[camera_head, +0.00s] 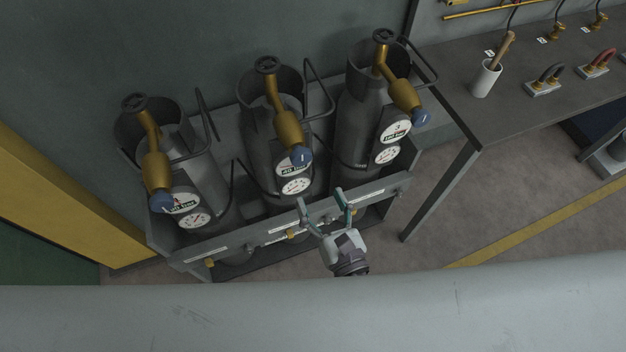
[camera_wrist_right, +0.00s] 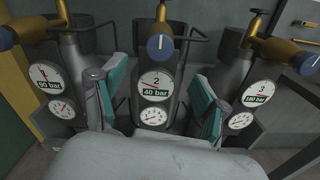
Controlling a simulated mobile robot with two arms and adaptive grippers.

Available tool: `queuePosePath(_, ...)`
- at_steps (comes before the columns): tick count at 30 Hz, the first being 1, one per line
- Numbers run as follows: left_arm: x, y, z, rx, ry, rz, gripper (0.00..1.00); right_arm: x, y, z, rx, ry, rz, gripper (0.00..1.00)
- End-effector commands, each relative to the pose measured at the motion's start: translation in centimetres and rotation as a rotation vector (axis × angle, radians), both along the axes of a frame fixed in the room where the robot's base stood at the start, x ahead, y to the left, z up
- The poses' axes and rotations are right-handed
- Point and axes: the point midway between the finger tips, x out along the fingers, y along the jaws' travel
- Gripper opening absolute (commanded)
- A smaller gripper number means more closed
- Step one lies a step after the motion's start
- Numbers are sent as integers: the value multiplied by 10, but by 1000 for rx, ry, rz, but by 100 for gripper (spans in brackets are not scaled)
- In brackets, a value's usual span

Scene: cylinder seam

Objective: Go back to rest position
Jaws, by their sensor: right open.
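My right gripper (camera_head: 325,214) is open and empty in front of the cylinder rack, low and right of the middle cylinder. In the right wrist view its two teal-padded fingers (camera_wrist_right: 156,103) stand apart, with the middle cylinder's labels showing between them. The left cylinder (camera_head: 205,165), middle cylinder (camera_head: 262,135) and right cylinder (camera_head: 352,112) stand in the rack, each with a brass valve and blue knob. In the right wrist view the middle label (camera_wrist_right: 156,83) reads 2, 40 bar, the left 90 bar and the right 3, 180 bar. My left gripper is not in view.
A grey rack rail (camera_head: 385,187) runs across the cylinders' front. A dark workbench (camera_head: 460,88) at the right holds a white cup (camera_head: 486,78) with a wooden handle, and several shackle-like pieces. Floor with a yellow line (camera_head: 530,228) is open below the bench.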

Motion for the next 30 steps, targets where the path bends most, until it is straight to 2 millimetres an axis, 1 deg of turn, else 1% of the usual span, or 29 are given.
queuePosePath(3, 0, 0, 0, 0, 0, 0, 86, -8, -3, 0, 2, 2, 0, 74)
queuePosePath(6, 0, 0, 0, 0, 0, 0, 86, -10, -3, 1, 1, -1, 0, 74)
queuePosePath(20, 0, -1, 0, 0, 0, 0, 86, -9, -3, 0, 1, -1, 0, 74)
queuePosePath(23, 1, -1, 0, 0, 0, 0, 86, -8, -4, -5, 7, 14, -4, 74)
queuePosePath(25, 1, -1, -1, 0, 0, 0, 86, -6, -8, -20, 28, 58, -15, 74)
queuePosePath(26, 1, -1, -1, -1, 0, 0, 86, -4, -11, -31, 44, 88, -24, 74)
queuePosePath(29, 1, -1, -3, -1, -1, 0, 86, 3, -28, -84, 133, 244, -81, 74)
queuePosePath(30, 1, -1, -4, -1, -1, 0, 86, 4, -38, -111, 185, 324, -118, 74)
